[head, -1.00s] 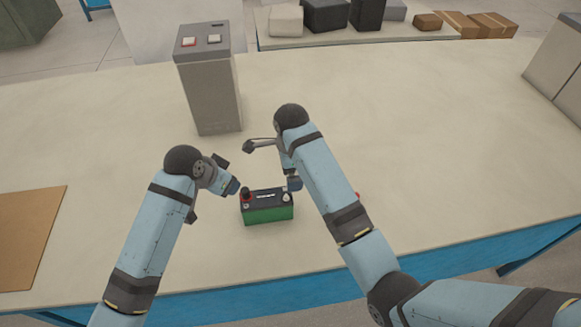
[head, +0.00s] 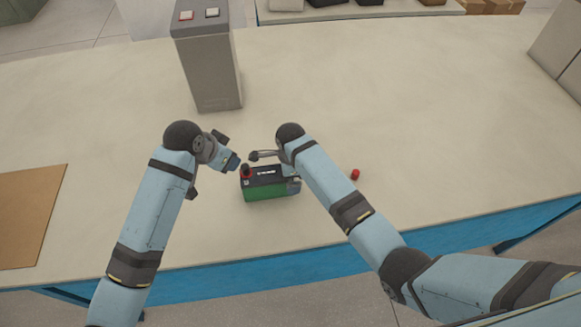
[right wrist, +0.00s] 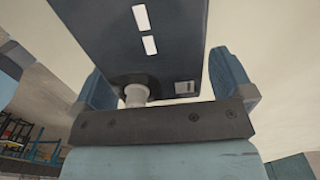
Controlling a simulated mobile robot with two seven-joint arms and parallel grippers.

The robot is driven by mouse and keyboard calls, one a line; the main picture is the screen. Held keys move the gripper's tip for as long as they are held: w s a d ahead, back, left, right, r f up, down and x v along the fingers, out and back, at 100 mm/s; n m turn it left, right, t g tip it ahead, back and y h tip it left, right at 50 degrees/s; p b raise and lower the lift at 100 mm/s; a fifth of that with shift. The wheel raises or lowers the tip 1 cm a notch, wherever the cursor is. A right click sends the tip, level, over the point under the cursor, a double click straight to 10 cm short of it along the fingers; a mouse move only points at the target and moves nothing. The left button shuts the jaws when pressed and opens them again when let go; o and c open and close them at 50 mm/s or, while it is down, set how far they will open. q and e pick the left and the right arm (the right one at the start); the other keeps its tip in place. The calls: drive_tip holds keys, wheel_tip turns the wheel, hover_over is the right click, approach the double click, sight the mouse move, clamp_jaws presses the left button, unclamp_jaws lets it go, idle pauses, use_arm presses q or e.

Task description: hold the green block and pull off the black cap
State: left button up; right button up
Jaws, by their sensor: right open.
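The green block (head: 270,194) is the lower body of a battery standing on the table. Its black cap (head: 265,179) covers the top, with a red terminal (head: 246,172) at the left end. My right gripper (head: 293,186) is open at the battery's right end, its arm partly hiding that end. In the right wrist view, its two blue fingers stand either side of the dark cap (right wrist: 165,55), which shows white marks and a pale post (right wrist: 135,96). My left gripper (head: 232,163) is close beside the battery's left end; its finger opening cannot be made out.
A small red piece (head: 355,175) lies on the table to the right. A grey box with red and white buttons (head: 207,65) stands behind. A brown mat (head: 30,215) lies at the left. The table's right side is largely clear.

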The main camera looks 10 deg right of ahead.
drive_tip(key=c, duration=1.8)
drive_tip(key=shift+c, duration=0.2)
